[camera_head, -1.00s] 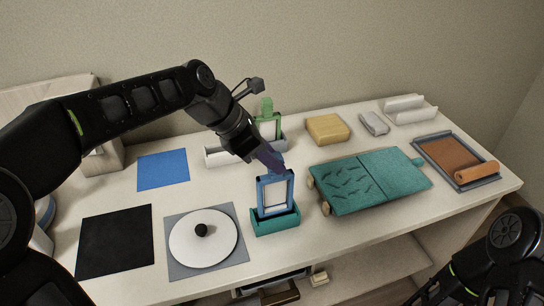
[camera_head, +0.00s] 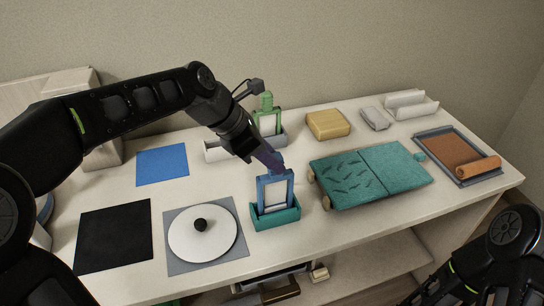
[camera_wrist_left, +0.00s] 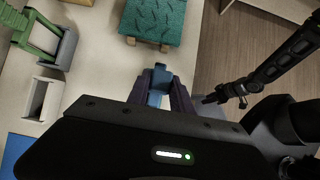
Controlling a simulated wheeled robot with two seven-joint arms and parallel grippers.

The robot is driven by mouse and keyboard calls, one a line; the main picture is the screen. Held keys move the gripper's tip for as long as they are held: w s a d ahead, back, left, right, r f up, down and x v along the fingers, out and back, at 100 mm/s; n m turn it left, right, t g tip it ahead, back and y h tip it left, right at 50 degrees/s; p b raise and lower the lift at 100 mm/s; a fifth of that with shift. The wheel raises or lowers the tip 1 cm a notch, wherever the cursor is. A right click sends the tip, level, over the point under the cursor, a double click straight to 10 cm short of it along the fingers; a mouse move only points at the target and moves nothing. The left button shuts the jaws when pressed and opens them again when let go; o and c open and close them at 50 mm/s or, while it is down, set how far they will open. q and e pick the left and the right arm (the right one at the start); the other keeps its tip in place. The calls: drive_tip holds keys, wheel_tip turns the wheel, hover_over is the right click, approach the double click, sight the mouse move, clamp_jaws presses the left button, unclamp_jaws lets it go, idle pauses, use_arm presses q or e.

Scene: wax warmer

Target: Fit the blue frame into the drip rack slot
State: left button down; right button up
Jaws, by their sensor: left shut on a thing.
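The blue frame (camera_head: 262,196) stands upright around a pale panel, its lower edge down in a teal holder (camera_head: 275,221) near the front of the table. My left gripper (camera_head: 273,164) is shut on the frame's top tab; in the left wrist view the blue tab (camera_wrist_left: 158,84) shows between the fingers. Whether the frame is fully down in the holder is hard to tell. Behind, a grey rack (camera_head: 281,138) holds a green frame (camera_head: 266,104), with a white open box (camera_head: 216,154) beside it. My right gripper (camera_wrist_left: 225,99) is small and dark in the left wrist view.
A teal board (camera_head: 370,177) lies just right of the holder. A white disc (camera_head: 188,240) with a black knob sits on a grey mat to the left. Black (camera_head: 113,237) and blue (camera_head: 162,167) mats lie farther left. A brown sheet tray (camera_head: 432,152) lies at right.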

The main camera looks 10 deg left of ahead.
use_arm(q)
drive_tip(key=shift+f+b, duration=0.6)
drive_tip(key=shift+f, duration=0.45)
drive_tip(key=c, duration=1.1)
unclamp_jaws()
drive_tip(key=shift+o, duration=0.2)
drive_tip(key=shift+r, duration=0.1)
drive_tip(key=p+v, duration=0.6)
drive_tip(key=v, duration=0.2)
idle(0.7)
idle(0.3)
